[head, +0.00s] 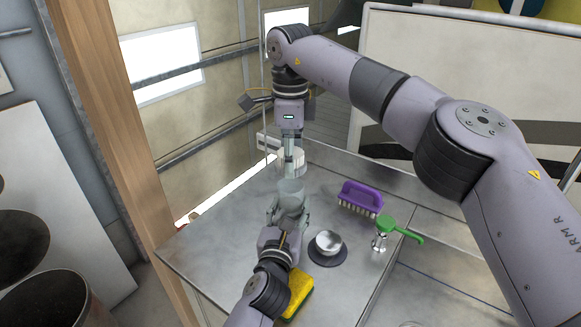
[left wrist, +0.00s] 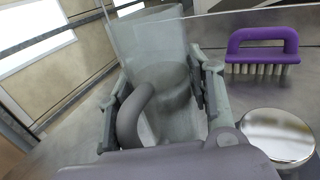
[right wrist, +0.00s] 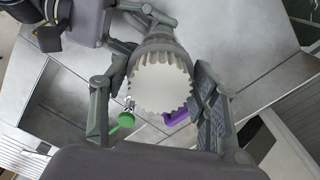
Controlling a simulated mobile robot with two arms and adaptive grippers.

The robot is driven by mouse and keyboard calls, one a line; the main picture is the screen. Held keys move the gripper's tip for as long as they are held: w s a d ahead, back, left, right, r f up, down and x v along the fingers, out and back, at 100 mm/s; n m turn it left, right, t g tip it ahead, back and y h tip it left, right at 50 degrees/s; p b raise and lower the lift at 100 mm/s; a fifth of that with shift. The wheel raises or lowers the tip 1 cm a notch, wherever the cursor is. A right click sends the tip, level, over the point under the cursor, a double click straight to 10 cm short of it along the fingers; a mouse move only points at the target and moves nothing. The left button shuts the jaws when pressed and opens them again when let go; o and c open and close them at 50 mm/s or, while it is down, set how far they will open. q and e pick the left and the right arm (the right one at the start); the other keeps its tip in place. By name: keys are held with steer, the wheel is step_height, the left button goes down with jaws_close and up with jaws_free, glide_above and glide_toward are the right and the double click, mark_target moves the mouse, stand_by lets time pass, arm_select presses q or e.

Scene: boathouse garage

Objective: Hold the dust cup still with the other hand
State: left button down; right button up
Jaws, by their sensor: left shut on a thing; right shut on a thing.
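The dust cup (head: 291,190) is a see-through cup with a grey base and a curved grey handle (left wrist: 130,115). My left gripper (head: 288,206) is shut on it above the metal worktop; in the left wrist view the cup (left wrist: 150,40) stands between the two fingers. My right gripper (head: 291,152) points down from above and is shut on a pale pleated filter (head: 288,160). The filter's round toothed end (right wrist: 160,82) fills the middle of the right wrist view. It is just above the cup in the head view; I cannot tell whether they touch.
On the worktop (head: 215,250) are a purple brush (head: 360,197), a green-handled metal tool (head: 400,231), a shiny metal bowl (head: 328,242) on a dark disc and a yellow sponge (head: 298,293). A wooden post (head: 120,120) stands left. A raised panel runs behind.

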arm_select(q)
steer(key=c, duration=0.7)
jaws_free()
